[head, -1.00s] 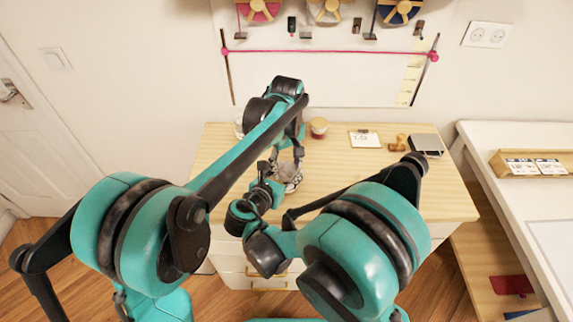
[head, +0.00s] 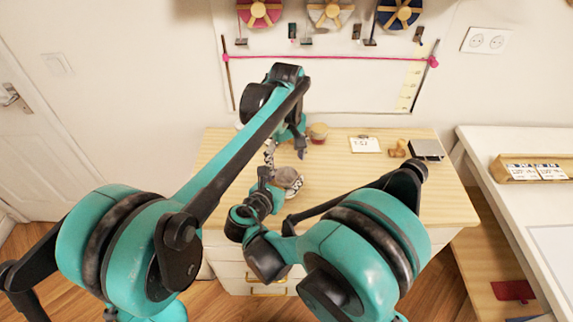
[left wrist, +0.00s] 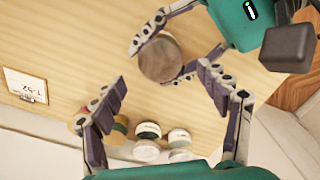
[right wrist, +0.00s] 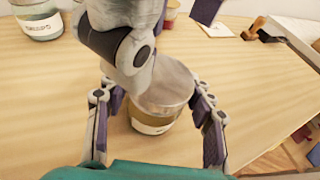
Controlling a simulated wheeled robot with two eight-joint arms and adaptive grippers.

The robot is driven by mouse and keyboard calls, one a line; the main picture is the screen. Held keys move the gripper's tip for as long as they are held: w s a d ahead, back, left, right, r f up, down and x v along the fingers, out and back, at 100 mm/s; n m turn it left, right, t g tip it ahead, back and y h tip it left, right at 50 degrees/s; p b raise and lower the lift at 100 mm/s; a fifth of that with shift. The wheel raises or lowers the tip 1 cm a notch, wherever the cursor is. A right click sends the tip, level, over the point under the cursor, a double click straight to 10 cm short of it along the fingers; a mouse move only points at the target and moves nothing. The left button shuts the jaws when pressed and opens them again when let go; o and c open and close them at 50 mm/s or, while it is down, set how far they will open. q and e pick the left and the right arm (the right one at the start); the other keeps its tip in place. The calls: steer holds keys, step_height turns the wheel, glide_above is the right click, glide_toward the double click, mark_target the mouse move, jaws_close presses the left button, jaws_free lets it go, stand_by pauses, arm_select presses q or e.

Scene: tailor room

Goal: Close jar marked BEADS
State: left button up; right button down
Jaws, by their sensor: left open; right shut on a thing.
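A round jar (head: 288,181) stands upright near the table's front edge, and its label cannot be read. I cannot tell whether that is a lid or the contents. My right gripper (right wrist: 158,120) is shut around the jar's sides. My left gripper (left wrist: 163,82) is open, its fingers apart above and beside the jar; one finger partly hides the jar in the right wrist view.
Another jar (head: 319,132) stands farther back, and a labelled jar (right wrist: 40,22) shows in the right wrist view. Several lidded jars (left wrist: 147,131) group together in the left wrist view. A clipboard (head: 364,144), wooden stamp (head: 398,149) and dark box (head: 427,149) lie back right.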

mark_target(286, 174)
arm_select(q)
steer(key=shift+c, duration=1.3)
steer(key=n, duration=0.1)
steer(key=r+n, duration=0.1)
steer(key=n, duration=0.3)
steer(key=shift+r, duration=0.3)
steer(key=n, duration=0.2)
steer(key=r+n, duration=0.1)
steer(key=n, duration=0.3)
steer(key=shift+r, duration=0.4)
steer(key=shift+f, duration=4)
